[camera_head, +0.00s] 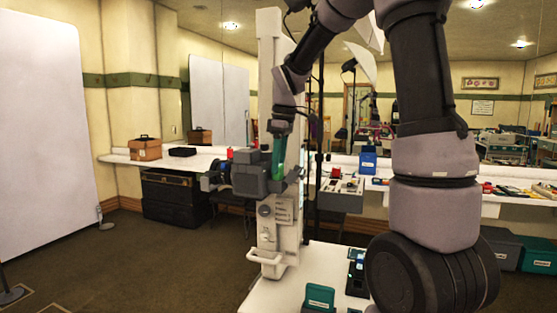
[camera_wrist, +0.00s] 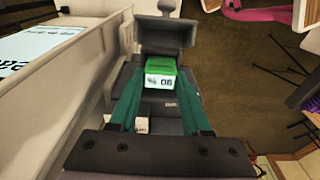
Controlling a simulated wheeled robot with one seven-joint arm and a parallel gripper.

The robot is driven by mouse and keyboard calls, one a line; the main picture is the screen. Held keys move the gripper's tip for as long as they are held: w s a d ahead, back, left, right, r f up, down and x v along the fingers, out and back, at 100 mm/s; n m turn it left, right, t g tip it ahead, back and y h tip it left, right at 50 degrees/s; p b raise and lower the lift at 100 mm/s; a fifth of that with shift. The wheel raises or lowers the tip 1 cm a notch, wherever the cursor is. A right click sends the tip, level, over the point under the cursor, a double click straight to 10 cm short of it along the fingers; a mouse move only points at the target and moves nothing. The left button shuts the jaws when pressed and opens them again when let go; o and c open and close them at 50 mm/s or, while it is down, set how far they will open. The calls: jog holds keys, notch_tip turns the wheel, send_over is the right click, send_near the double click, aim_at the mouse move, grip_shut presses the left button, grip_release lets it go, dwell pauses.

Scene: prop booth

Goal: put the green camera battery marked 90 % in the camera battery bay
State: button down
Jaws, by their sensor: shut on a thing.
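The green camera battery (camera_wrist: 160,76) has a white label reading 90 %, upside down in the wrist view. My gripper (camera_wrist: 160,82) is shut on it, with one teal finger along each side. In the head view my gripper (camera_head: 279,155) is at the right side of a dark grey camera (camera_head: 250,172). The wrist view shows a grey block or flap (camera_wrist: 166,36) just beyond the battery and dark grey camera surfaces around it. The inside of the battery bay is hidden, and I cannot tell whether the battery has entered it.
A tall white upright (camera_head: 270,95) stands close beside the camera and my gripper. A white table (camera_head: 325,258) in front bears a teal object (camera_head: 320,296) and a dark device (camera_head: 356,274) with a small light. A long counter (camera_head: 220,158) with props runs behind.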

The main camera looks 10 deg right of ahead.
jog(key=shift+f, duration=0.25)
dwell(0.4)
jog(key=shift+f, duration=0.65)
jog(key=shift+c, duration=1.4)
grip_release()
jog(key=shift+r, duration=3.5)
